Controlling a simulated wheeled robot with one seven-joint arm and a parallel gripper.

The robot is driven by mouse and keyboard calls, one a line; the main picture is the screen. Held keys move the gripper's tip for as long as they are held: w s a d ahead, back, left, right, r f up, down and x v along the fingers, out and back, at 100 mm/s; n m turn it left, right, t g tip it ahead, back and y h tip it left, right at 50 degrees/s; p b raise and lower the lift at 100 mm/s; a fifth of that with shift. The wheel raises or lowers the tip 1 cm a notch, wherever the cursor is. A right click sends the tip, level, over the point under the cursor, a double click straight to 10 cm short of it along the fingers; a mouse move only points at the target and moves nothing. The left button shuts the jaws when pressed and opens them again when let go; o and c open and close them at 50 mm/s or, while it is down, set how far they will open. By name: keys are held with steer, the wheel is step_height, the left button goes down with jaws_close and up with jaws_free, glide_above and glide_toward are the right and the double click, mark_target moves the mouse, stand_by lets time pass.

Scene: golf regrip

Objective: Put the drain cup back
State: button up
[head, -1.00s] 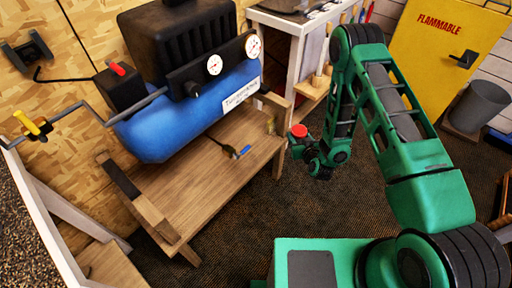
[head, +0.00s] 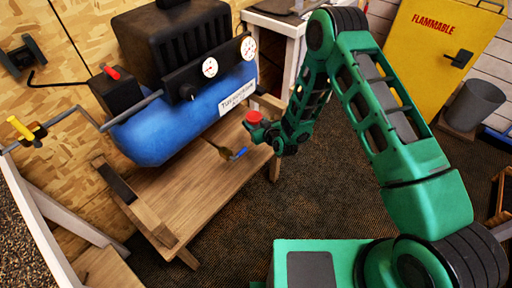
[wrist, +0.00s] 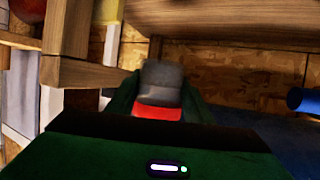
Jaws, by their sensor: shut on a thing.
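My gripper (head: 267,131) is shut on a small red cup-like thing, which I take to be the drain cup (head: 254,117). It holds the cup up near the right front end of the wooden bench. The wrist view shows the held thing (wrist: 159,98) between the fingers, dark grey at its far end and red nearer me. The fingers cover its sides. I cannot tell from these frames whether the cup is empty.
A blue compressor (head: 180,128) stands over the wooden bench (head: 190,199). A small brass fitting with a blue handle (head: 238,154) shows below the tank. A white-framed workbench (head: 276,24) stands behind. The dark floor (head: 330,195) is open right of the bench.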

mark_target(254, 149)
step_height(254, 149, down, 15)
steer(key=shift+r, duration=0.1)
stand_by(0.4)
steer(key=o, duration=1.1)
steer(key=v, duration=1.2)
